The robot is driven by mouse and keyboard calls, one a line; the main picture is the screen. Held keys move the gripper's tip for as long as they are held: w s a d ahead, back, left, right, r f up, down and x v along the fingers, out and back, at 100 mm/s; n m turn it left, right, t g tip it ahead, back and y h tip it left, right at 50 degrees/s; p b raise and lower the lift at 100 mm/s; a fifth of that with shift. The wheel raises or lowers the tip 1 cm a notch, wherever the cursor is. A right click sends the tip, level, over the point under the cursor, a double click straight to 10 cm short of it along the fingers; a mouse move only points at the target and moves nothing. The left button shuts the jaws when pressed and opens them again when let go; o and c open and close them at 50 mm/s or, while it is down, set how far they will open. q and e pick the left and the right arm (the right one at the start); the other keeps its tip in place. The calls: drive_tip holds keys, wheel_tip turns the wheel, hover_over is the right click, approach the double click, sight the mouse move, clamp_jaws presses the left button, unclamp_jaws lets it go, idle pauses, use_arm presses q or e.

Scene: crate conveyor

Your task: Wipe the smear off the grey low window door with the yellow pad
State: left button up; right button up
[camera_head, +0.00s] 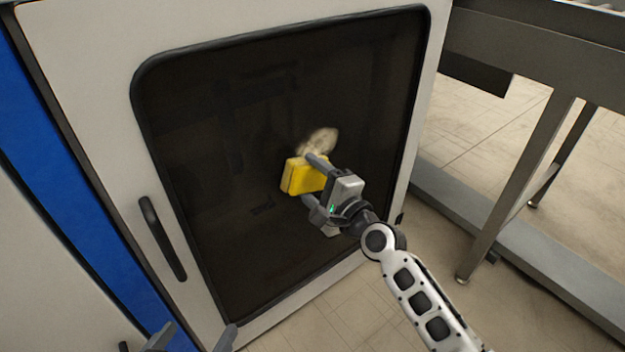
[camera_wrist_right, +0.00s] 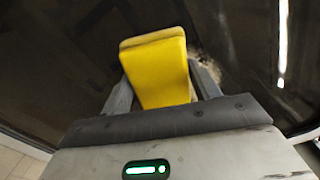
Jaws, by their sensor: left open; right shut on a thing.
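The grey low window door (camera_head: 90,75) has a large dark pane (camera_head: 215,180) in a black rounded seal. A pale beige smear (camera_head: 322,140) shows on the pane, right of its middle. My right gripper (camera_head: 312,178) is shut on the yellow pad (camera_head: 300,176) at the pane, just below the smear. The pad also shows between the fingers in the right wrist view (camera_wrist_right: 160,70), where part of the smear (camera_wrist_right: 206,68) shows beside it. I cannot tell whether the pad touches the glass. My left gripper (camera_head: 192,340) is open and empty at the bottom edge, partly cut off.
A black vertical handle (camera_head: 162,238) is on the door's left side. A blue panel strip (camera_head: 70,190) runs left of the door. A grey metal conveyor frame with legs (camera_head: 515,190) stands at the right. Tiled floor (camera_head: 350,310) is clear below the door.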

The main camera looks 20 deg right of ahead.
drive_tip(key=shift+x, duration=0.95)
drive_tip(key=shift+d, duration=0.1)
